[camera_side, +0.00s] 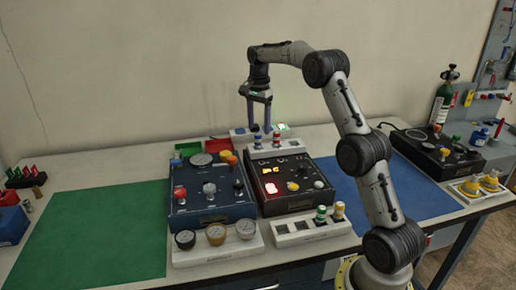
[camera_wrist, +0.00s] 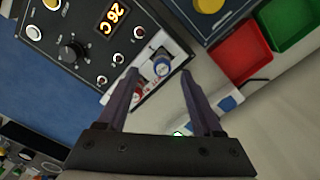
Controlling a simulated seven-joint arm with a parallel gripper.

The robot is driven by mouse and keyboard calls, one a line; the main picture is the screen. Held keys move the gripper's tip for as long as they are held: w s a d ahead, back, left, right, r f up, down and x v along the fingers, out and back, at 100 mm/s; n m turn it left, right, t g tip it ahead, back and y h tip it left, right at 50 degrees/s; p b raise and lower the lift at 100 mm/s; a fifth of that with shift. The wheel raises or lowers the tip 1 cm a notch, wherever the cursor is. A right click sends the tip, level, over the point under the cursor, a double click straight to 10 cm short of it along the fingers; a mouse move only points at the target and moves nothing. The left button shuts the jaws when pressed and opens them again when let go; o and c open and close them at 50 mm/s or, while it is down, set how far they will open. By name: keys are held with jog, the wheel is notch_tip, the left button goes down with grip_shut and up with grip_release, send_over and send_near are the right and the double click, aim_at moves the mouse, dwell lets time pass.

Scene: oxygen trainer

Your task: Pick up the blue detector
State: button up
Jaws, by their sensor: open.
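The blue detector (camera_wrist: 161,68) stands upright in a white rack (camera_wrist: 177,52) behind the dark console. In the side view it is the left one of two small detectors (camera_side: 257,142). A red detector (camera_wrist: 136,92) stands beside it in the same rack. My gripper (camera_wrist: 159,74) is open and empty, its fingers pointing down. In the wrist view the blue detector shows between the two fingertips, and the red one lies close to the left finger. In the side view my gripper (camera_side: 261,131) is just above or behind the rack; the exact gap cannot be told.
The dark console (camera_side: 295,185) with a lit display is in front of the rack. A blue console (camera_side: 207,190) with gauges stands left of it. Red (camera_wrist: 240,50) and green (camera_wrist: 290,22) trays are nearby. A front rack (camera_side: 311,228) holds green and yellow-topped pieces. The green mat (camera_side: 90,235) is clear.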

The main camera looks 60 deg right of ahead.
aim_at(258, 135)
jog(key=shift+w+f, duration=0.15)
jog(key=shift+f, duration=2.55)
grip_shut()
jog(key=shift+r, duration=0.1)
